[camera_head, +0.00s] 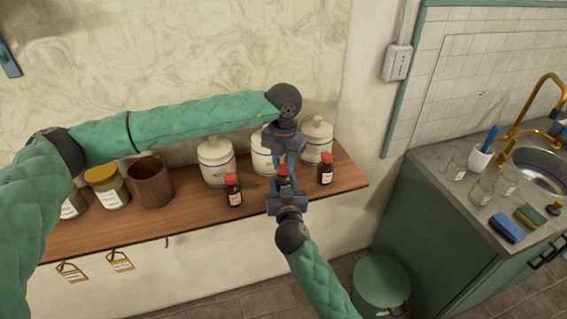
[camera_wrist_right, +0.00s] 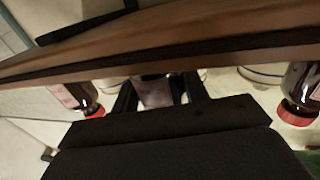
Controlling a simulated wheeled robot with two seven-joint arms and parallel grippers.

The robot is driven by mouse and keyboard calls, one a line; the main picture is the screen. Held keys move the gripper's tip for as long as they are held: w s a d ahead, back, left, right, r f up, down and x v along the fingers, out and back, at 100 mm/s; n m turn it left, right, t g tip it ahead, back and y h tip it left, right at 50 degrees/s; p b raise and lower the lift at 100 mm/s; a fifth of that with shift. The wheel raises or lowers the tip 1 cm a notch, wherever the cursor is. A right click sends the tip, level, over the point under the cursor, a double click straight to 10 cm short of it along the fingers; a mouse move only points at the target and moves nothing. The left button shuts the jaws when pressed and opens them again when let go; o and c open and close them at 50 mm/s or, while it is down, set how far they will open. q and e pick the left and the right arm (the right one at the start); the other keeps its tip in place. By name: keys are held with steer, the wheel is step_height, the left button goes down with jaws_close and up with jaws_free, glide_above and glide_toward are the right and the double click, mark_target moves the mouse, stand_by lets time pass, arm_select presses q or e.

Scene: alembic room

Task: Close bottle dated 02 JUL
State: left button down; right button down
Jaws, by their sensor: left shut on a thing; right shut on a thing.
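Three small dark bottles with red caps and pale labels stand along the front of the wooden shelf: a left bottle (camera_head: 233,191), a middle bottle (camera_head: 284,181) and a right bottle (camera_head: 325,169). The label dates are too small to read. My left gripper (camera_head: 283,162) points down from above, shut on the red cap of the middle bottle. My right gripper (camera_head: 285,191) reaches in from the front, shut on the same bottle's body. The right wrist view, which looks upside down, shows the label of the middle bottle (camera_wrist_right: 156,93) between the fingers, its cap hidden.
White lidded jars (camera_head: 216,161) stand close behind the bottles. A brown cup (camera_head: 150,182) and a yellow-lidded jar (camera_head: 106,186) stand farther left on the shelf (camera_head: 195,215). A green bin (camera_head: 381,285) and a sink counter (camera_head: 440,160) are at the right.

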arm_select(q)
steer(key=m, duration=0.5)
steer(key=shift+m, duration=0.4)
steer(key=m, duration=0.5)
steer(key=shift+m, duration=0.3)
steer(key=m, duration=0.5)
steer(key=shift+m, duration=0.3)
steer(key=m, duration=0.5)
steer(key=shift+w+a, duration=0.1)
steer(key=c, duration=1)
jaws_free()
steer(key=shift+c, duration=0.2)
step_height(320, 180, up, 12)
